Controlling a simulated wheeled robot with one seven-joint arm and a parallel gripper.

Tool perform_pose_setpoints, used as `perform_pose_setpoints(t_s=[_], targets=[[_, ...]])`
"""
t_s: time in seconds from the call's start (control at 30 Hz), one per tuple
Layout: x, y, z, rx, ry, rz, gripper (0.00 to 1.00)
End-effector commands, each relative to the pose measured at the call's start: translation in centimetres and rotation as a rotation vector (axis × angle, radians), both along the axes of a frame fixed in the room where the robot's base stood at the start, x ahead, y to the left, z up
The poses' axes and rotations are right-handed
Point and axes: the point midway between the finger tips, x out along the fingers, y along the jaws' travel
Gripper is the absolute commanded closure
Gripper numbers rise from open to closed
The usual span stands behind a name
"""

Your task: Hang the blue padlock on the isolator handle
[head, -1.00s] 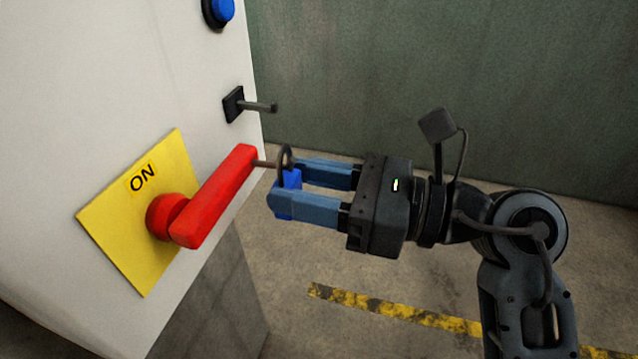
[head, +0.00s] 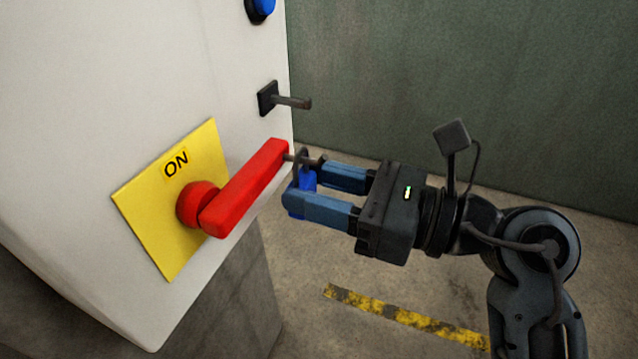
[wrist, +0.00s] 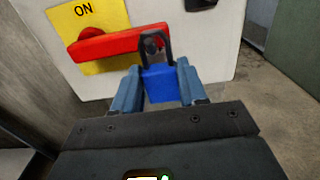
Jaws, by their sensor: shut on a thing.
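The red isolator handle (head: 243,190) sits on a yellow plate (head: 150,215) marked ON and slants up to the right. A thin dark pin (head: 318,161) sticks out from its upper end. The blue padlock (head: 307,181) is between the fingers of my gripper (head: 305,187), which is shut on its body. Its dark shackle points up. The pin appears to pass through the shackle, with its tip showing on my gripper's side. In the wrist view, the pin end shows inside the shackle loop above the blue body (wrist: 160,85), in front of the red handle (wrist: 115,45).
A separate peg on a black base (head: 268,98) juts from the white cabinet (head: 120,80) above the handle. A blue button (head: 260,8) is higher up. Open floor with a yellow-black stripe (head: 400,315) lies to the right, before a green wall (head: 460,80).

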Motion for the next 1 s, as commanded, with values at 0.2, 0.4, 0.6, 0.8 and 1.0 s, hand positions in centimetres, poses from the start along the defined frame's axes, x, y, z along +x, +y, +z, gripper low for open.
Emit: perform_pose_setpoints(t_s=[0.2, 0.4, 0.6, 0.8, 1.0], targets=[[0.0, 0.0, 0.0, 0.000, 0.000, 0.000, 0.53], [0.0, 0.0, 0.0, 0.000, 0.000, 0.000, 0.34], [0.0, 0.0, 0.0, 0.000, 0.000, 0.000, 0.28], [-0.2, -0.6, -0.1, 0.000, 0.000, -0.002, 0.28], [-1.2, -3.5, -0.1, 0.001, -0.001, -0.004, 0.28]])
